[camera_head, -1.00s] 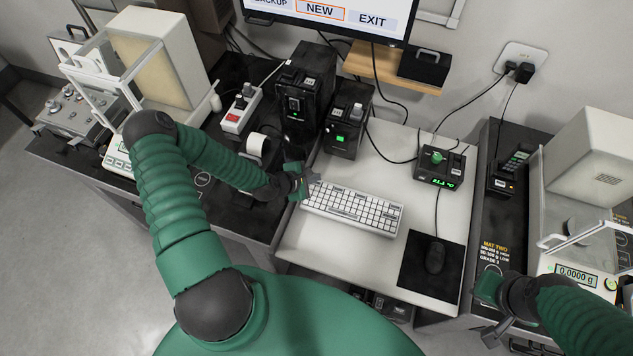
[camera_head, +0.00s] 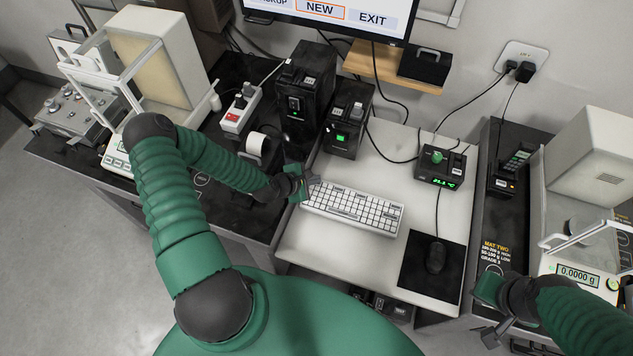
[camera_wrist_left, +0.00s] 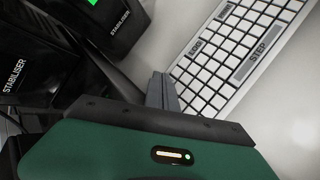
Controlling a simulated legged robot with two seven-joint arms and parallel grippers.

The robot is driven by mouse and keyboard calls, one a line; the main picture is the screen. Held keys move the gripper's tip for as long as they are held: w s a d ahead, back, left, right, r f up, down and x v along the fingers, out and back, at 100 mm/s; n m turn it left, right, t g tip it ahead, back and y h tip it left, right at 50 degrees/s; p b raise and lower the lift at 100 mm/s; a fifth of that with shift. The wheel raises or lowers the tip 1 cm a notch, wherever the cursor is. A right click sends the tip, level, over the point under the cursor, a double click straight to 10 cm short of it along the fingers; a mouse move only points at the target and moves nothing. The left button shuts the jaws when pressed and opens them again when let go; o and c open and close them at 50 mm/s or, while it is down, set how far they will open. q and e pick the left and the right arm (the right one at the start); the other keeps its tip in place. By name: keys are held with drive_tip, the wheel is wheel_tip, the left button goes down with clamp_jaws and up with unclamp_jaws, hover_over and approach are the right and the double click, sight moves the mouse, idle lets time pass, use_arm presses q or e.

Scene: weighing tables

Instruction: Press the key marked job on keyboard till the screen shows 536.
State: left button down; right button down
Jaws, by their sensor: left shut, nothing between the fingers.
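The white keyboard (camera_head: 352,208) lies on the pale middle table. My left gripper (camera_head: 315,181) is shut and empty at the keyboard's far left corner. Its fingers (camera_wrist_left: 163,92) are beside the keyboard's edge in the wrist view; contact is unclear. The monitor screen (camera_head: 330,12) is cut off at the top and shows NEW, outlined orange, and EXIT; no 536 is visible. My right gripper (camera_head: 495,332) is at lower right, its jaws unclear.
Black stabiliser boxes (camera_head: 347,130) stand just behind the keyboard's left end. A mouse (camera_head: 436,257) lies on a black mat. Balances stand at both sides. The pale table in front of the keyboard is clear.

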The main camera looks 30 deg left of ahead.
use_arm(q)
drive_tip(key=shift+f, duration=0.25)
idle(0.4)
drive_tip(key=shift+r+p, duration=0.5)
drive_tip(key=shift+r, duration=0.3)
drive_tip(key=shift+r, duration=0.1)
wheel_tip(320, 180, up, 5)
drive_tip(key=p, duration=0.4)
idle(0.5)
